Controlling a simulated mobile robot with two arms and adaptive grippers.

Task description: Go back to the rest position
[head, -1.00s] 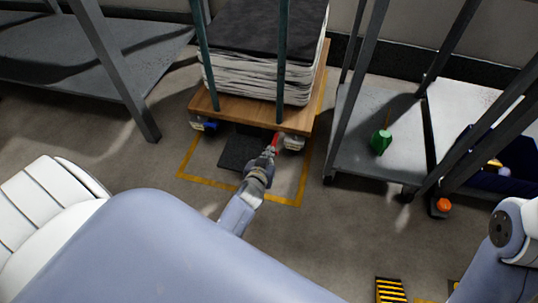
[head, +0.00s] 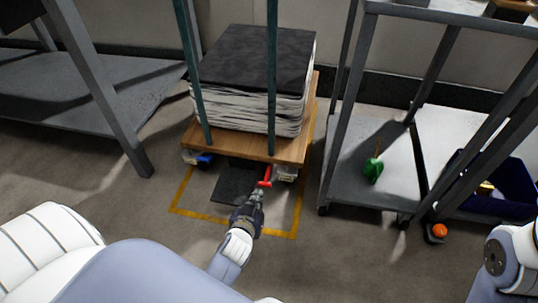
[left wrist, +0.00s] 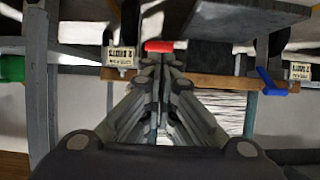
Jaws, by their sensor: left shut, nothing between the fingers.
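My left gripper (head: 257,192) is low over the floor in front of the wooden trolley (head: 230,143). Its fingers (left wrist: 160,58) are shut with nothing between them. A red lever (head: 265,177) at the trolley's front edge is just beyond the fingertips; in the left wrist view the red lever (left wrist: 159,46) shows right past them. I cannot tell whether the tips touch it. My right gripper is out of view; only part of my right arm shows at the lower right.
The trolley carries a dark-topped stack (head: 255,58) behind green posts (head: 272,80), inside a yellow floor outline (head: 270,234). A blue lever (head: 204,160) is at its left wheel. Grey racks stand left (head: 80,100) and right (head: 345,165); the right one holds a green item (head: 373,168) and blue bin (head: 505,190).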

